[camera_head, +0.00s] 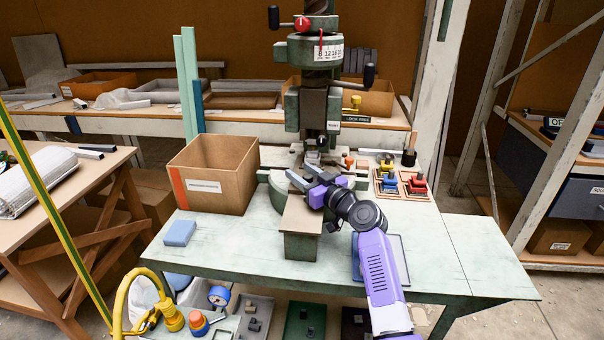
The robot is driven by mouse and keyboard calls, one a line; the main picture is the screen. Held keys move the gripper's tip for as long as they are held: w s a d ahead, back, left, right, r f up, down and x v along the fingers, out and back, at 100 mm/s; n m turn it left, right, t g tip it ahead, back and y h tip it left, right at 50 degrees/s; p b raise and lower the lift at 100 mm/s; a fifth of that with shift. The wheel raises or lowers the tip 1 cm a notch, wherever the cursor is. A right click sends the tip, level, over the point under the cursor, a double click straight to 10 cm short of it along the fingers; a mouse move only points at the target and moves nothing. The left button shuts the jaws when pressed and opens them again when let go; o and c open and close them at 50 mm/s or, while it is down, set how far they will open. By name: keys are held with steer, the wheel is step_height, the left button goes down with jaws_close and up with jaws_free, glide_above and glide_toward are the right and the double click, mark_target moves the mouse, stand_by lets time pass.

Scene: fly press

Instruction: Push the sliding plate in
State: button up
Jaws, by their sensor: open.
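The green fly press (315,90) stands at the back middle of the pale green table. A flat brown-grey plate (300,217), which looks like the sliding plate, sticks out toward me from the press base, over a green block. My gripper (303,176) is open, just above the far part of this plate and in front of the press ram. Its grey fingers point to the far left. I cannot tell whether they touch the plate. My purple and black wrist hides the plate's right side and part of the press base.
An open cardboard box (213,177) stands left of the press. A blue block (180,233) lies at the table's left front. Small trays with coloured parts (400,182) sit right of the press. The table's right side (455,240) is clear.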

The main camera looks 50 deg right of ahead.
steer(key=b+v, duration=0.1)
steer(key=v, duration=0.6)
steer(key=shift+s, duration=0.35)
